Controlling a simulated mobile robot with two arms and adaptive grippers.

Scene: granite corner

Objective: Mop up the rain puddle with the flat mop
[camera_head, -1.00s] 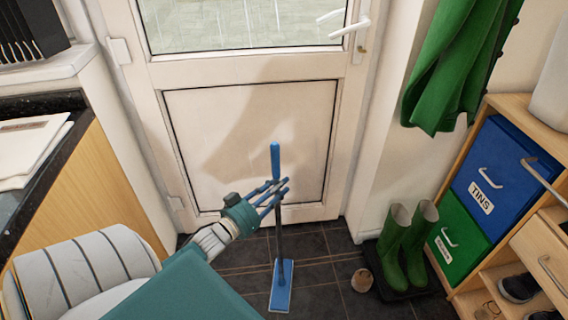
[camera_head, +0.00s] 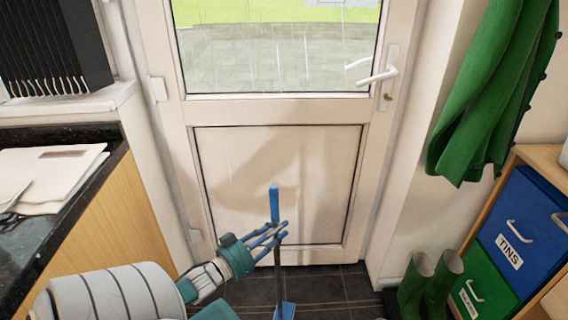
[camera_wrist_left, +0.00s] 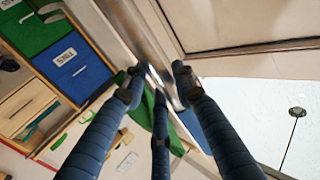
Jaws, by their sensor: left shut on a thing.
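The flat mop (camera_head: 274,205) stands upright in front of the door, with a blue grip on top and a dark shaft. Its blue flat head (camera_head: 285,311) is at the bottom edge of the head view, partly cut off. My left gripper (camera_head: 280,233) is shut around the mop just under the blue grip. In the left wrist view my left gripper's fingers (camera_wrist_left: 160,82) close around the shaft, with part of the blue grip (camera_wrist_left: 193,130) behind them. I cannot make out the rain puddle in either current view. My right gripper is not in view.
A white door (camera_head: 278,175) closes off the back. A dark worktop with papers (camera_head: 50,175) is on the left. Green boots (camera_head: 428,285), a green coat (camera_head: 490,90) and a shelf unit with a blue TINS box (camera_head: 525,225) are on the right. Dark floor tiles (camera_head: 328,285) show between.

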